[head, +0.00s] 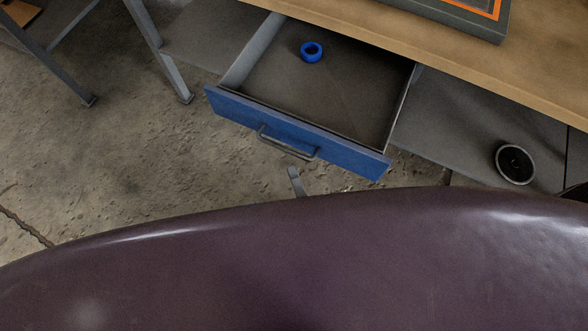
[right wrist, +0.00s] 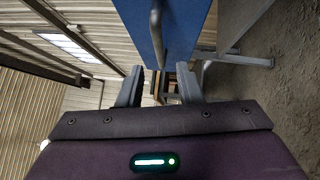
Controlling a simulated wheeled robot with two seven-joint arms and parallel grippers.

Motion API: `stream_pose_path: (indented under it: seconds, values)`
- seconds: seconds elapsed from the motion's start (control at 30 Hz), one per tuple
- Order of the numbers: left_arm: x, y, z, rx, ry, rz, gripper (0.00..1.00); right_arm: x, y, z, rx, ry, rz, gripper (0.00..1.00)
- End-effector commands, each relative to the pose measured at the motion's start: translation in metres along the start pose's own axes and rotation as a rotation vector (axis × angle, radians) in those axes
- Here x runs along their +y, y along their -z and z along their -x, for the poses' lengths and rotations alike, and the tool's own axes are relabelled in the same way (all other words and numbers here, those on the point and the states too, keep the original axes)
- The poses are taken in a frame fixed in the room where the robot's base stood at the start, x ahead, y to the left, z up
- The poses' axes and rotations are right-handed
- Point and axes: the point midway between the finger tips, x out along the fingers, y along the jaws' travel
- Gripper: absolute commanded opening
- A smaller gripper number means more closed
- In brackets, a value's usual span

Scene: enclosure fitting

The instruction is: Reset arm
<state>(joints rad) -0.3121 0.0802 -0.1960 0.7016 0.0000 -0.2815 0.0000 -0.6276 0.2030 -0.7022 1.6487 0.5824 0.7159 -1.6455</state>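The blue-fronted drawer (head: 330,143) is pulled out from under the workbench, and a blue ring (head: 312,52) lies inside it. A bar handle (head: 285,143) is on the drawer front; it also shows in the right wrist view (right wrist: 157,35). My right gripper (right wrist: 160,88) is open, its two fingers apart with nothing held between them, close to the handle and the drawer front. In the head view only a grey finger of my right gripper (head: 296,182) shows, just below the handle. My purple body hides the rest. My left gripper is in neither view.
The wooden bench top (head: 400,40) carries a dark tray with an orange edge (head: 470,10) at the top right. A black round object (head: 515,164) lies on the grey lower surface (head: 450,130) to the right. Metal legs (head: 160,55) stand left; bare concrete floor lies in front.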

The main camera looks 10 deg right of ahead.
Motion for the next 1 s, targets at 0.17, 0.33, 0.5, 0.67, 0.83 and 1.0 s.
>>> stream_pose_path:
  seconds: [0.17, 0.33, 0.5, 0.67, 0.83, 1.0]
  values:
    - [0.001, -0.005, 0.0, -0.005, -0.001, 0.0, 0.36, 0.0, 0.0, 0.0, 0.0, 0.0, 0.0, 0.32]
    - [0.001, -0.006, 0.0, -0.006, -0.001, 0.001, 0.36, 0.0, 0.0, 0.0, 0.001, 0.0, 0.0, 0.32]
    - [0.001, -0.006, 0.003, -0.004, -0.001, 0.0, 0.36, -0.014, -0.001, 0.0, 0.012, 0.038, -0.031, 0.32]
    - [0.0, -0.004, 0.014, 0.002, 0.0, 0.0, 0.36, -0.089, -0.013, 0.01, 0.029, 0.266, -0.215, 0.32]
    - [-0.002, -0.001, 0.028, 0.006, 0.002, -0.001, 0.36, -0.203, -0.048, 0.056, -0.113, 0.662, -0.546, 0.32]
    - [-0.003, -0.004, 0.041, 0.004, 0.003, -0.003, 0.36, -0.288, -0.085, 0.141, -0.469, 1.026, -0.891, 0.32]
